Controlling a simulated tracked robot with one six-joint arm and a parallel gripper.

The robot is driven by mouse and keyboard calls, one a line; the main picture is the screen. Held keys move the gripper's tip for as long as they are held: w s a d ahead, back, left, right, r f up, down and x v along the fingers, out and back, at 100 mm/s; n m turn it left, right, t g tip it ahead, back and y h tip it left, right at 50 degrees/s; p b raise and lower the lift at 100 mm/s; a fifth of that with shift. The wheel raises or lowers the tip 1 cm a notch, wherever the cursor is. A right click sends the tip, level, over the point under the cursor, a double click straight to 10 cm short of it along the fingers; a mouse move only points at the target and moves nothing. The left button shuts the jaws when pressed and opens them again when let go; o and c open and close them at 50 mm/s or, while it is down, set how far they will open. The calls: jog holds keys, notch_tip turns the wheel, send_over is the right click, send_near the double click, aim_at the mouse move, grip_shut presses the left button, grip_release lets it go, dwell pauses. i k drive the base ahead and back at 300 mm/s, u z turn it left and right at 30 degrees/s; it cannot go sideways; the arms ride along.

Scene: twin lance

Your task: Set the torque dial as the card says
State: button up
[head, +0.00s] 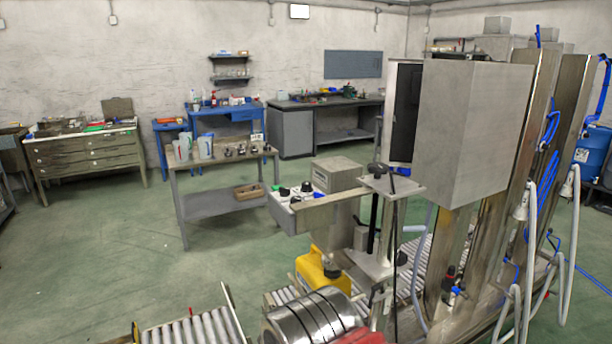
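A small control box (306,214) stands mid-scene beside the filling machine. Its sloped white top panel (283,196) carries several small dark knobs and a bluish mark. One of these may be the torque dial, but they are too small to tell apart, and no setting can be read. A small white upright sheet (257,140) stands at the right end of the metal bench; I cannot tell whether it is the card, and no writing is legible.
A large grey cabinet (470,130) on steel posts fills the right, with hanging hoses. A yellow canister (320,270) and roller conveyors (190,332) are in front. A metal bench (222,160) with jugs stands behind. Green floor (100,250) at left is clear.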

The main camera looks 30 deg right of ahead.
aim_at(306, 186)
jog(key=u, duration=0.05)
jog(key=i, duration=0.95)
